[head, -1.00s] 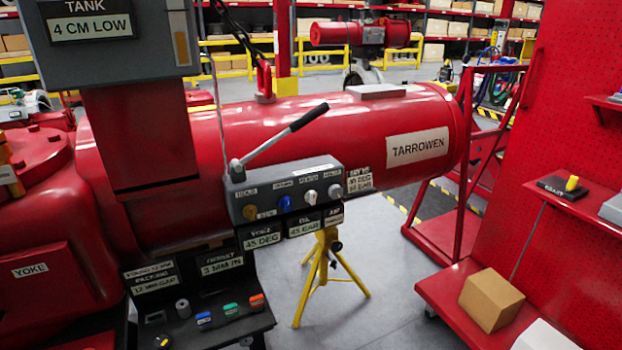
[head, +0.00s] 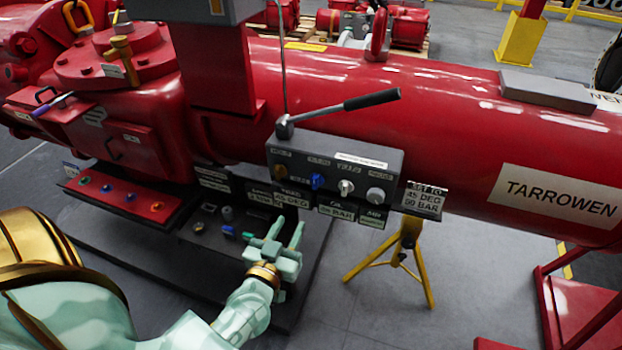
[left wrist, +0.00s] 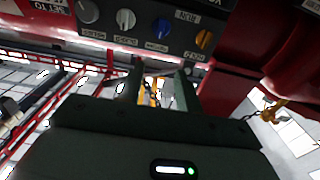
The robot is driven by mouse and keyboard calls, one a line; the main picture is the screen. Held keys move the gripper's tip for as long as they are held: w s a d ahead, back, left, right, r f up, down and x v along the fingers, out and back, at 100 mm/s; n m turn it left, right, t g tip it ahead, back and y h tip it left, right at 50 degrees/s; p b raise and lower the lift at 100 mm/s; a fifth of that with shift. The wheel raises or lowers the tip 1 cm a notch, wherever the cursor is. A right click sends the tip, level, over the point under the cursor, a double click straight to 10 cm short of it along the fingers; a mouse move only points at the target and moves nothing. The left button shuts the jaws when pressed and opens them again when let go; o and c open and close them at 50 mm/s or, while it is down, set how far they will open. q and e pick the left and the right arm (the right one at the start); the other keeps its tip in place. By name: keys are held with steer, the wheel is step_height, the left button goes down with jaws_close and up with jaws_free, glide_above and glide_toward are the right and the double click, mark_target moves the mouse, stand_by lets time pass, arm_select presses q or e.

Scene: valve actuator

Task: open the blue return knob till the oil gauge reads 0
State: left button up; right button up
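The blue return knob (head: 317,181) is on the front of a grey control box (head: 300,152), between an orange knob (head: 280,172) and a silver knob (head: 346,187). The oil readout (head: 337,212) under the box ends in BAR; its number is too small to read. My left gripper (head: 288,226) is below and slightly left of the blue knob, fingers apart and empty. In the left wrist view the blue knob (left wrist: 161,28) appears beyond the open fingers (left wrist: 158,88), not touching them. My right gripper is not in view.
A lever with a black grip (head: 358,101) rises from the box top. A dark lower shelf (head: 212,240) with small coloured pieces lies behind and left of my left gripper. A SET TO sign (head: 425,200) hangs at the right. A yellow stand (head: 405,250) is below.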

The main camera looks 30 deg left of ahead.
mark_target(314, 179)
arm_select(q)
steer(key=b+x, duration=0.1)
steer(key=x, duration=1.4)
steer(key=shift+w+d+f+b, duration=0.1)
steer(key=shift+w+f+b, duration=0.05)
steer(key=shift+w+b, duration=0.2)
jaws_close()
